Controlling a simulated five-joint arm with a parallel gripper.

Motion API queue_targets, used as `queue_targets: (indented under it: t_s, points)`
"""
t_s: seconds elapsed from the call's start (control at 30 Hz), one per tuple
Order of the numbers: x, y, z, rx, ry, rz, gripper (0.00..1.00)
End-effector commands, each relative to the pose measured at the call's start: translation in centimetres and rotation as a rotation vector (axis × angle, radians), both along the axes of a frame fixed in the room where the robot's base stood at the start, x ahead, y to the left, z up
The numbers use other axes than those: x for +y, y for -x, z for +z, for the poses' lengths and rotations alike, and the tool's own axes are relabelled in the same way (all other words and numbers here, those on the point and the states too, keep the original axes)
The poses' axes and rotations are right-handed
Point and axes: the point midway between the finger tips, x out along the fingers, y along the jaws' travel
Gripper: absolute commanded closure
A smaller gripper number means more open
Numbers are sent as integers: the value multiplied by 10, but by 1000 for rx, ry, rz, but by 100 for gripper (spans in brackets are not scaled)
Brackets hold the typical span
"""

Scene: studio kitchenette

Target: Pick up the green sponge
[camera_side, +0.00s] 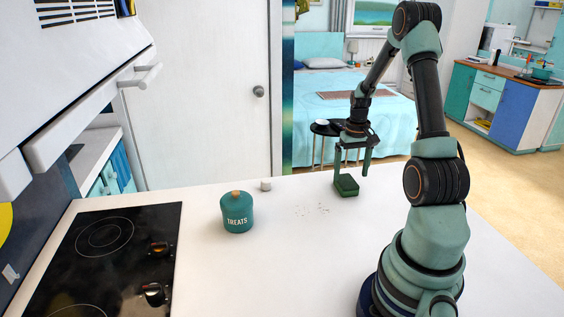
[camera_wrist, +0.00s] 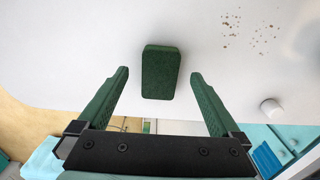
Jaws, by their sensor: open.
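The green sponge (camera_side: 346,186) is a small dark green block lying flat on the white counter, near its far edge in the side view. In the wrist view the sponge (camera_wrist: 160,72) lies ahead of the fingertips, roughly centred between their lines. My gripper (camera_side: 352,172) hangs above the sponge with its fingers pointing down. In the wrist view my gripper (camera_wrist: 159,74) is open, with a green finger on each side and nothing held. The exact height of the fingertips over the sponge is hard to tell.
A teal treats jar (camera_side: 237,214) stands left of the sponge, with a small white cylinder (camera_side: 265,185) behind it. Dark crumbs (camera_side: 313,210) lie between jar and sponge. A black cooktop (camera_side: 105,260) is at the left. The counter's front middle is clear.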

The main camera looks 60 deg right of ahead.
Motion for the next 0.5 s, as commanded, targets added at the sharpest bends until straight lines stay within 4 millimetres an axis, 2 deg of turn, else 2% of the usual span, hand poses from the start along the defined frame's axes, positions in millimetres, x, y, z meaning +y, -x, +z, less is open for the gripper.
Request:
queue_targets:
  t_s: [0.3, 0.5]
  points:
    - [1, -1, -41, 2, -4, 0, 0]
    - [1, -1, -51, 1, -1, 0, 0]
